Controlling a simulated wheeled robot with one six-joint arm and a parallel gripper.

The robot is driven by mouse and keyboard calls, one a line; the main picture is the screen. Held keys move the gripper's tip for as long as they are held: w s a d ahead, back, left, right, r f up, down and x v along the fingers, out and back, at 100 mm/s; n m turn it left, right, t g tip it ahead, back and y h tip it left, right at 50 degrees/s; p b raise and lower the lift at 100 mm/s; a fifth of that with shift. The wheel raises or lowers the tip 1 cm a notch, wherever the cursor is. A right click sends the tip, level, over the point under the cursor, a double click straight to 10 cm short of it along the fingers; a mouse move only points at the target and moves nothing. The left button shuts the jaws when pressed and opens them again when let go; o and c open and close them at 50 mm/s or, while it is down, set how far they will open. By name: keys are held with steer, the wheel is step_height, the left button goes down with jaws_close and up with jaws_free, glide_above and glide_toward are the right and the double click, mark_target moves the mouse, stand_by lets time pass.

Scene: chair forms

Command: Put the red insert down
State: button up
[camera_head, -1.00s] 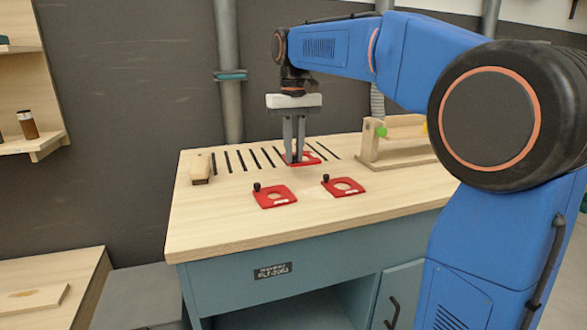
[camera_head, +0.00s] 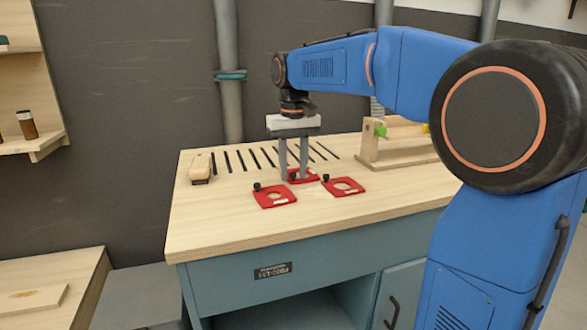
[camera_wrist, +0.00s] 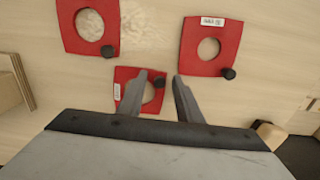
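Three flat red inserts with round holes and black knobs show on the wooden bench top. The one by my gripper (camera_head: 293,177) is the rear insert (camera_head: 312,176), and it appears to lie flat on the bench. My gripper's two fingers are spread apart around its knob area, pointing down. In the wrist view this insert (camera_wrist: 125,76) is partly hidden behind the left finger. The front left insert (camera_head: 267,202) and the front right insert (camera_head: 345,193) lie apart from the fingers. They also show in the wrist view as the right red insert (camera_wrist: 225,35) and the left red insert (camera_wrist: 70,30).
The bench top (camera_head: 225,225) has a row of dark slots (camera_head: 240,161) behind the inserts. A wooden block (camera_head: 200,168) stands at the left and a wooden stand (camera_head: 400,157) at the right. The front of the bench top is clear.

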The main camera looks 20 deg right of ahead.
steer(key=shift+r, duration=0.15)
